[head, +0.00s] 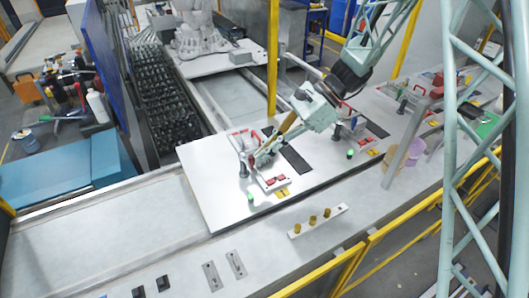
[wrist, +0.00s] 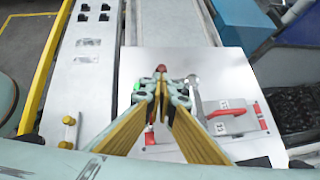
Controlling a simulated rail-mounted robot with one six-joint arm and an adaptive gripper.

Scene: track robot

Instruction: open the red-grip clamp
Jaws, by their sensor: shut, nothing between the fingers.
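My gripper (head: 258,160) is shut and empty, low over the near fixture on the white table. In the wrist view its fingertips (wrist: 161,92) come together in the middle, just short of a small red tip (wrist: 161,68) that looks like the clamp's red grip. The rest of that handle is hidden behind the fingers, and I cannot tell whether they touch it. A grey metal clamp part (wrist: 195,95) stands just right of the fingers. The fixture plate (wrist: 246,125) with red pieces lies beside it. In the head view the clamp (head: 243,165) is partly covered by my gripper.
A green button (head: 250,197) sits near the fixture. A white strip with several brass-coloured knobs (head: 312,220) lies toward the front. The left part of the table is clear.

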